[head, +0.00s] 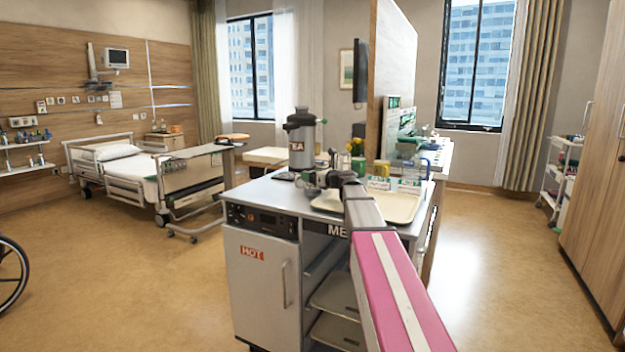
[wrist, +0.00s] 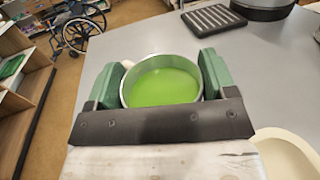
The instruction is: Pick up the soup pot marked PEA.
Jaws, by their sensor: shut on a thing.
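A round metal pot (wrist: 122,95) filled with bright green soup (wrist: 164,88) is between the green fingers of my gripper (wrist: 161,76) in the wrist view. The fingers press on its two opposite sides, so my gripper is shut on it. No marking shows on the part of the pot I see. In the head view my gripper (head: 330,179) is over the front part of the grey trolley top (head: 268,193), left of the tray, and the pot is small and partly hidden by my arm there. I cannot tell whether the pot touches the top.
A tall urn marked TEA (head: 301,130) stands behind my gripper. A cream tray (head: 405,210) lies to the right, with labelled containers (head: 379,183) behind it. A black ribbed pad (wrist: 213,17) lies beyond the pot. A bed (head: 125,165) and wheelchair (wrist: 80,30) stand farther off.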

